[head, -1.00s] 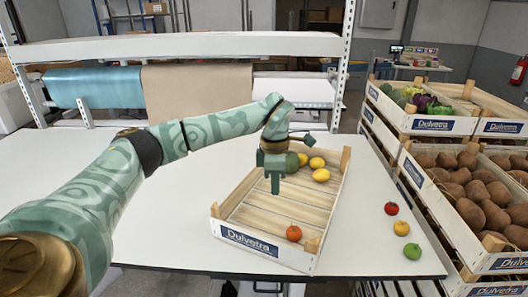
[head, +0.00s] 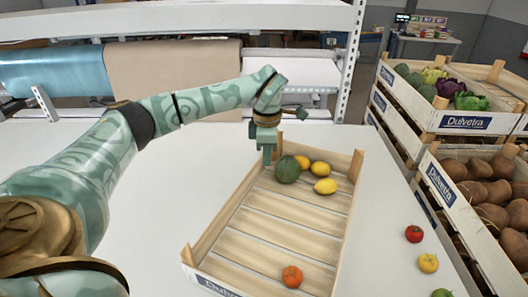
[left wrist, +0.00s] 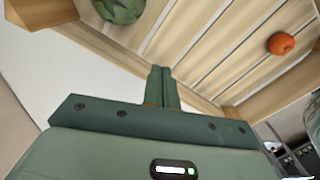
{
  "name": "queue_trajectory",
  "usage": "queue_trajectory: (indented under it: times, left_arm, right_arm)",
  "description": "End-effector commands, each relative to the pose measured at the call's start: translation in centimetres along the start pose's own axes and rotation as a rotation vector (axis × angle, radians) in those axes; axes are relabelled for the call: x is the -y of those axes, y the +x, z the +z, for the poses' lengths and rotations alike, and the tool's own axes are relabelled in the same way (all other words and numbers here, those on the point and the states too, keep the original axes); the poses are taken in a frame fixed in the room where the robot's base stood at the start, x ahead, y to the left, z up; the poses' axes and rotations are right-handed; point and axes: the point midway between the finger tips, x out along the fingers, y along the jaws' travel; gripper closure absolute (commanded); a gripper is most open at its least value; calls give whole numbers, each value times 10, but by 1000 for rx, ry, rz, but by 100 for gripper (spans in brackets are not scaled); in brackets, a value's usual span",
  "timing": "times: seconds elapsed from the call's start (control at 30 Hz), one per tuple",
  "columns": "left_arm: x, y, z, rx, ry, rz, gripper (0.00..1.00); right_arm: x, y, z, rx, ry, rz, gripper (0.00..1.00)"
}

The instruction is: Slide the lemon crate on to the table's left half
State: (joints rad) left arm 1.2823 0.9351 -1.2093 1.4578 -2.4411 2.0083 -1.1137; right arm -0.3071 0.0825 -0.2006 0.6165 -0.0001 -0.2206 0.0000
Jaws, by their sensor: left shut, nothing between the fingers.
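The lemon crate (head: 215,222) is a shallow wooden box with a slatted floor, standing right of the table's middle. In its far part lie yellow lemons (head: 326,186) and a dark green melon (head: 287,169). An orange-red fruit (head: 292,276) lies near its front. My left gripper (head: 267,160) points down, shut and empty, at the crate's left wall near the far left corner. In the left wrist view the closed fingers (left wrist: 160,78) overlap the crate's wall (left wrist: 105,45); I cannot tell whether they touch it. My right gripper is not in view.
The white table (head: 165,190) is bare left of the crate. A red (head: 414,234), a yellow (head: 428,263) and a green fruit (head: 442,293) lie to its right. Stacked produce crates (head: 450,120) stand beyond the right edge. A white rack (head: 180,18) spans the back.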

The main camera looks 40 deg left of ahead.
Motion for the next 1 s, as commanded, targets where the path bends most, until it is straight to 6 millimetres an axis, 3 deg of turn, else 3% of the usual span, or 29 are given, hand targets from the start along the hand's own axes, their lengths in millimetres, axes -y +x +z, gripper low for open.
queue_trajectory:
  times: [0.1, 0.3, 0.6, 1.0]
  left_arm:
    - [1, 31, 0, -2, 1, -5, 100]
    - [1, 72, 0, -1, -1, -4, 100]
    - [0, 68, -37, -1, -2, -1, 100]
    - [0, 67, -40, 0, -1, 0, 100]
  right_arm:
    - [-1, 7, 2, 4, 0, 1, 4]
    - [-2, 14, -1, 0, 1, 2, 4]
    - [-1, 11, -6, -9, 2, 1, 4]
    - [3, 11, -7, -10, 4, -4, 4]
